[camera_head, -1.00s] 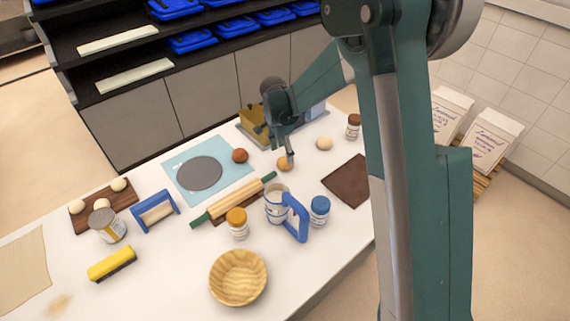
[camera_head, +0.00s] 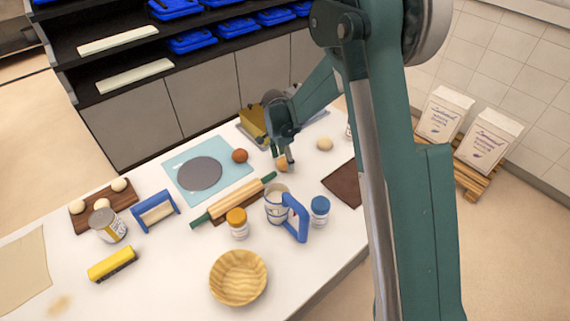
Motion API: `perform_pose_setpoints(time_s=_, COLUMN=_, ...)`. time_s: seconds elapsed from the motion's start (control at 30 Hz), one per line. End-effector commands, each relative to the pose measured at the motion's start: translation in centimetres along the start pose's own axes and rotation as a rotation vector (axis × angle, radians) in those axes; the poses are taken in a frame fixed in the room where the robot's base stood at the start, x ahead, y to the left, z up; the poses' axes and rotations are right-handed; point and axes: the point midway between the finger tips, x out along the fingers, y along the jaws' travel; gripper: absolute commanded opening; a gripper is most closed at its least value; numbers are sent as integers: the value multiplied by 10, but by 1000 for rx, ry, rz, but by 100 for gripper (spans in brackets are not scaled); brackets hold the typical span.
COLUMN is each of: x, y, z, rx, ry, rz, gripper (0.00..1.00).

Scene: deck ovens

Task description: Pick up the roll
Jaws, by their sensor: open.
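Three small round pieces that look like rolls or dough balls lie on the white worktop. A golden-tan roll (camera_head: 281,164) is right at my gripper and partly hidden by it. A darker brown roll (camera_head: 240,155) lies to its left, at the right edge of the blue mat. A paler round piece (camera_head: 325,144) lies to the right. My gripper (camera_head: 284,156) points down with its fingers open, over or beside the tan roll. I cannot tell whether it touches the roll.
A rolling pin (camera_head: 233,199), a white mug-like sifter (camera_head: 277,207), a blue-handled tool (camera_head: 298,220), and orange-lidded (camera_head: 237,222) and blue-lidded (camera_head: 320,210) jars stand in front. A brown mat (camera_head: 343,184) lies right. A yellowish box (camera_head: 252,122) stands behind my gripper.

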Motion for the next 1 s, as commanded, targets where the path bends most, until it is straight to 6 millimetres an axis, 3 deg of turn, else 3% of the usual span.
perform_pose_setpoints(time_s=0.2, x=13, y=0, z=0, rx=0, ry=0, rz=0, gripper=56)
perform_pose_setpoints(time_s=0.77, x=13, y=0, z=0, rx=0, ry=0, rz=0, gripper=56)
perform_pose_setpoints(time_s=1.0, x=13, y=0, z=0, rx=0, ry=0, rz=0, gripper=29)
